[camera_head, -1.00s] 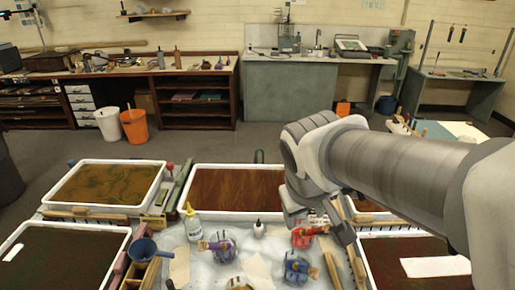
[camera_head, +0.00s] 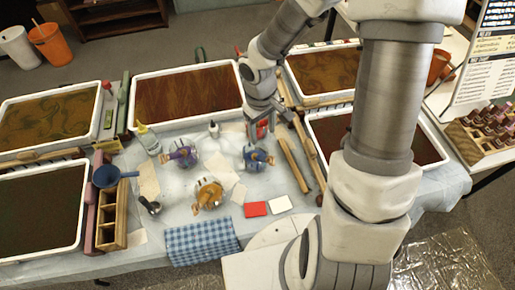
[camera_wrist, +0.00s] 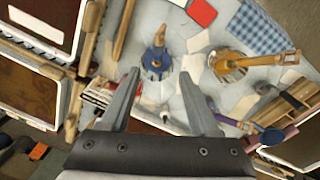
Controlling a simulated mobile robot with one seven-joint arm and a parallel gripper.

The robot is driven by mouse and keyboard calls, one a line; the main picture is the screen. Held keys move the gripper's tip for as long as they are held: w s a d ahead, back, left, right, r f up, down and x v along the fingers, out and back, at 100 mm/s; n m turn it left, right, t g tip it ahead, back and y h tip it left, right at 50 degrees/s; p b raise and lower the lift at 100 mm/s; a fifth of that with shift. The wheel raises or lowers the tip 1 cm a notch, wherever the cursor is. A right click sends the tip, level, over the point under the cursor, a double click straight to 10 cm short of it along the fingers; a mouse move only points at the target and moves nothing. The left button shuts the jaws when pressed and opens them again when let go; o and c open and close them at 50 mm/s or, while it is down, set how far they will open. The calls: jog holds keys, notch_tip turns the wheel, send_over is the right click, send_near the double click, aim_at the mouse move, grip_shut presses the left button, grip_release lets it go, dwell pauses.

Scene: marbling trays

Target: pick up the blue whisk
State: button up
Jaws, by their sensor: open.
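The blue whisk (camera_head: 255,157) lies on the pale covered table, right of the purple whisk (camera_head: 183,153). In the wrist view the blue whisk (camera_wrist: 156,58) shows just beyond my fingertips, roughly midway between them. My gripper (camera_head: 268,128) is open and empty, close behind the blue whisk in the head view. In the wrist view my gripper (camera_wrist: 160,76) has its two fingers spread wide. An orange whisk (camera_head: 208,193) lies nearer the front.
Marbling trays (camera_head: 188,67) ring the work area. Wooden sticks (camera_head: 293,165) lie to the right. Red (camera_head: 255,209) and white cards lie in front.

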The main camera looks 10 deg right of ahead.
aim_at(265, 157)
jog(key=f, duration=0.3)
jog(key=f+b, duration=0.1)
jog(key=f, duration=0.3)
jog(key=f+b, duration=0.1)
jog(key=f, duration=0.2)
jog(key=shift+w+d+f, duration=0.15)
jog(key=shift+d+f, duration=0.15)
jog(key=shift+f, duration=0.05)
jog(key=shift+d+f+b, duration=0.2)
jog(key=shift+f+b, duration=0.15)
jog(key=shift+f, duration=1)
jog(key=shift+d+f+b, duration=0.15)
jog(key=shift+f+b, duration=0.15)
jog(key=shift+f, duration=1)
grip_shut()
